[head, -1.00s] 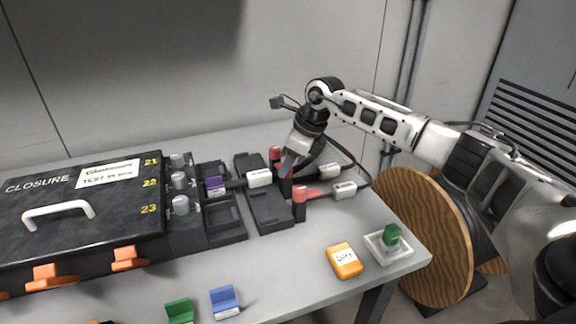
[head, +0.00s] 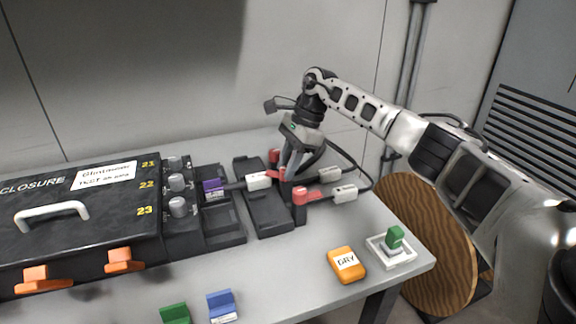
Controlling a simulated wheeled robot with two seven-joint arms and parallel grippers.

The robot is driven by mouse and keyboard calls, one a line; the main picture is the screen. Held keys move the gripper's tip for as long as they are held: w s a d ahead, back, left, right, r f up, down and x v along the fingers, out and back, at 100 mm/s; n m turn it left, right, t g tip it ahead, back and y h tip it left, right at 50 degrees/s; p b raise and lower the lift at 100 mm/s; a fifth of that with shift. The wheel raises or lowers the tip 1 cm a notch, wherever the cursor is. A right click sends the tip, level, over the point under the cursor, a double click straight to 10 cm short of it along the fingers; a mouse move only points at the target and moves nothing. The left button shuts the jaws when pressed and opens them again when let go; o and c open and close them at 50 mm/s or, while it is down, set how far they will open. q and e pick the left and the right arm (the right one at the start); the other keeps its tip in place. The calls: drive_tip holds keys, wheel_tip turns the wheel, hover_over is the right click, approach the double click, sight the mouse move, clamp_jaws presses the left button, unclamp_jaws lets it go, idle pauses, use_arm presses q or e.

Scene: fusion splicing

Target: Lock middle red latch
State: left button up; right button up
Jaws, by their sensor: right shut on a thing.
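The middle red latch (head: 277,178) lies low on the fixture, pointing left toward a white connector (head: 259,181). My right gripper (head: 287,174) is shut on this latch, fingers pointing down, and hides part of it. The rear red latch (head: 273,155) shows just behind the fingers, partly covered. The front red latch (head: 310,193) sits on a dark post and points right, toward another white connector (head: 345,193). My left gripper is out of view.
The black closure box (head: 110,235) with orange clasps fills the left. A purple clip (head: 213,188) is in the dark tray. An orange GRY block (head: 346,264) and a green piece on a white dish (head: 408,258) are at front right. Dark cables lie behind the latches.

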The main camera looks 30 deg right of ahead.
idle(0.5)
drive_tip(key=o, duration=1)
use_arm(q)
drive_tip(key=shift+p, duration=0.5)
use_arm(e)
drive_tip(key=v, duration=1.6)
drive_tip(key=shift+w, duration=0.15)
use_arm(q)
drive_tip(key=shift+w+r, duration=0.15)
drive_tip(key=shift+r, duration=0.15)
use_arm(e)
drive_tip(key=shift+r, duration=0.1)
